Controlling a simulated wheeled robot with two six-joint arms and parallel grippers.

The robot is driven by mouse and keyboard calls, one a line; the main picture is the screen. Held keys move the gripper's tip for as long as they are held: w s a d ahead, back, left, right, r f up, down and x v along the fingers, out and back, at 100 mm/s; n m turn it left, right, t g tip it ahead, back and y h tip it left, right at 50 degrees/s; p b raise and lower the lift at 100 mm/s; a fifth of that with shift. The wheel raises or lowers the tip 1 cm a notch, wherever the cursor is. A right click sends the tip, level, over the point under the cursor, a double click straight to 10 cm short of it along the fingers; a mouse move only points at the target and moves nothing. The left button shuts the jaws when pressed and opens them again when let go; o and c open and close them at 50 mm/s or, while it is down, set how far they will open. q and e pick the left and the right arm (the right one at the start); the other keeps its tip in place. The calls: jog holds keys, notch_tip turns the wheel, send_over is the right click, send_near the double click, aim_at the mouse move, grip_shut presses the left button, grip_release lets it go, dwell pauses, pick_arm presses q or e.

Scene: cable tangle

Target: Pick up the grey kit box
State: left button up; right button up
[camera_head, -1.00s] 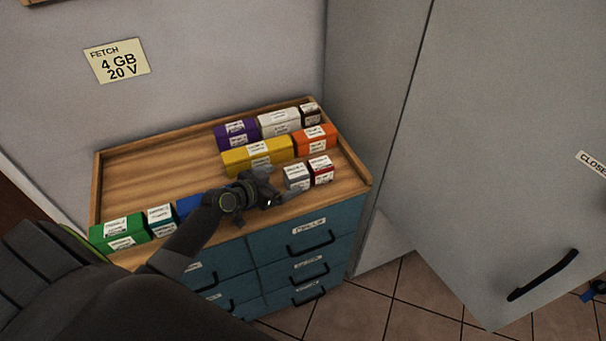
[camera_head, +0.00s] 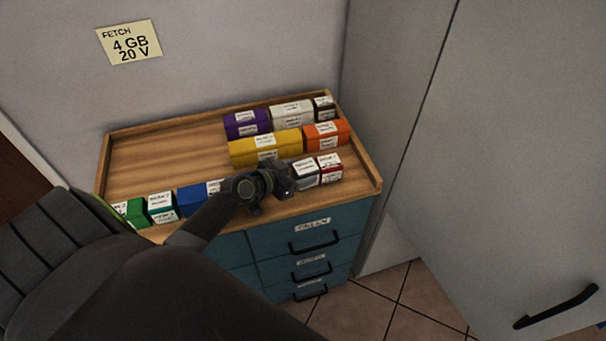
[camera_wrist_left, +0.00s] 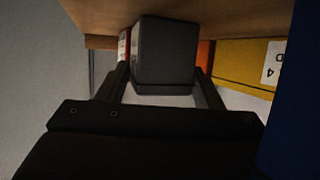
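The grey kit box (camera_head: 306,174) stands in the front row on the dresser top, left of a dark red box. My left gripper (camera_head: 284,184) is low over the top, at the left side of the grey box, and covers part of its surroundings. In the left wrist view the grey box (camera_wrist_left: 165,55) looks dark and sits between the two open fingers (camera_wrist_left: 163,85), with the fingertips at its sides. A small gap shows at its left side; contact on the right cannot be told. My right gripper is not in view.
A blue box (camera_head: 191,199) stands left of the gripper and also looms at the right in the wrist view. A yellow box (camera_head: 265,147) and an orange box (camera_head: 327,135) stand behind. The dark red box (camera_head: 330,168) is close to the grey one. The back-left top is bare.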

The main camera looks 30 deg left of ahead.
pick_arm(q)
jog(key=shift+f, duration=0.1)
jog(key=shift+c, duration=1.2)
jog(key=c, duration=0.3)
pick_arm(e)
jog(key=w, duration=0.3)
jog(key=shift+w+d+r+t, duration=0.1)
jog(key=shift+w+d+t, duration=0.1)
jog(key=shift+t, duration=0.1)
